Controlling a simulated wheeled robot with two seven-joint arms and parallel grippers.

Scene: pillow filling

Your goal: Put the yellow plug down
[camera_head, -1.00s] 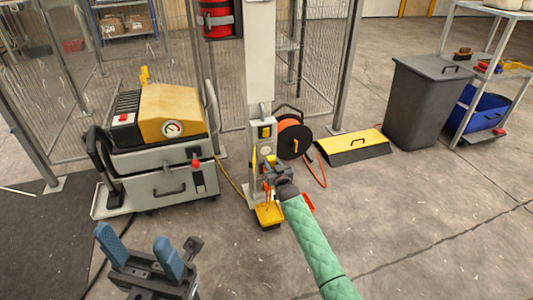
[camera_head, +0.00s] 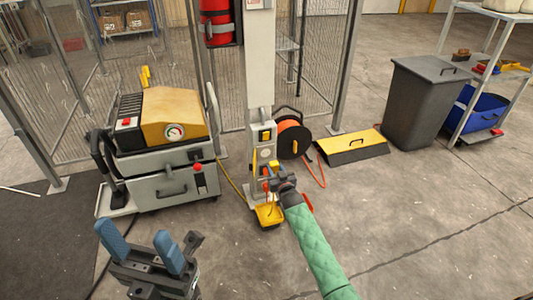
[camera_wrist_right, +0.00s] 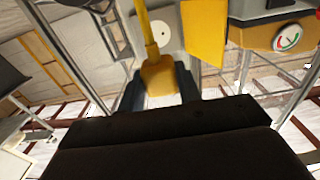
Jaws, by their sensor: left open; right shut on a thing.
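The yellow plug (camera_wrist_right: 159,77) is between the two dark fingers of my right gripper (camera_wrist_right: 160,90) in the right wrist view, with a yellow cable running up from it. In the head view my right gripper (camera_head: 272,183) is in front of the lower part of the grey post, just above a small yellow tray (camera_head: 268,216) at the post's foot. My left gripper (camera_head: 141,246), with blue fingers, is open and empty at the lower left, well away from the post.
A grey and yellow machine (camera_head: 168,114) with a gauge stands left of the post (camera_head: 260,70). An orange cable reel (camera_head: 293,139), a yellow-topped box (camera_head: 352,145) and a grey bin (camera_head: 423,104) stand to the right. The floor at front right is clear.

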